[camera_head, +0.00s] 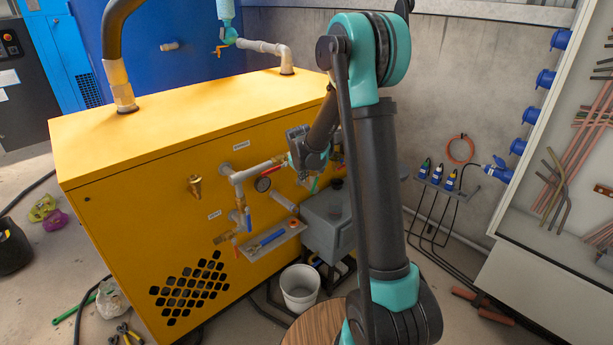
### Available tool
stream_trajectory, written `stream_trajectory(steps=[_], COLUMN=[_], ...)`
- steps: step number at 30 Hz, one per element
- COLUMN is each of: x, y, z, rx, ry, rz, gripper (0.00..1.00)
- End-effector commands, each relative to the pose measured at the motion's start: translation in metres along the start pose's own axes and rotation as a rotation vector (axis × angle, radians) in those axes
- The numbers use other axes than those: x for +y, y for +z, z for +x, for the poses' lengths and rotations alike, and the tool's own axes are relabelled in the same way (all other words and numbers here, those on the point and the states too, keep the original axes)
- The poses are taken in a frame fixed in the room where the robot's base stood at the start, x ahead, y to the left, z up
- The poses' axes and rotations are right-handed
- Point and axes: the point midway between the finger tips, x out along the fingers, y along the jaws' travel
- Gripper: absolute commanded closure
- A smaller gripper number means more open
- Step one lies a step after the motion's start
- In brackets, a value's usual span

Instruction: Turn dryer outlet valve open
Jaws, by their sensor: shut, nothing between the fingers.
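The yellow dryer cabinet (120,150) stands at left centre, with grey pipework on its front. A valve with a small orange-red handle (235,248) sits low on this pipework. A blue lever (248,221) stands upright just above it. A red handle (272,170) shows at the upper pipe beside a round gauge (263,184). The labels are too small to read, so I cannot tell which valve is the outlet. My gripper (297,155) is shut and empty near the right end of the upper pipe. My arm hides part of the cabinet front; contact is unclear.
A small shelf with tools (272,241) juts from the cabinet front. A grey box (327,228) stands right of it, with a white bucket (299,287) below. A round wooden top (318,325) is at the bottom. Hanging cables (437,215) are right of my arm.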

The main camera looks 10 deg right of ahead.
Motion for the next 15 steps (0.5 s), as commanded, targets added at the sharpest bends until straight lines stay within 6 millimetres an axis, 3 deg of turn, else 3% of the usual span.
stream_trajectory(steps=[13, 15], x=[0.001, 0.01], y=[0.0, 0.003], z=[0.073, 0.081], rx=[0.0, -0.001], ry=[0.0, 0.001], rz=[0.002, 0.003], gripper=[1.0, 1.0])
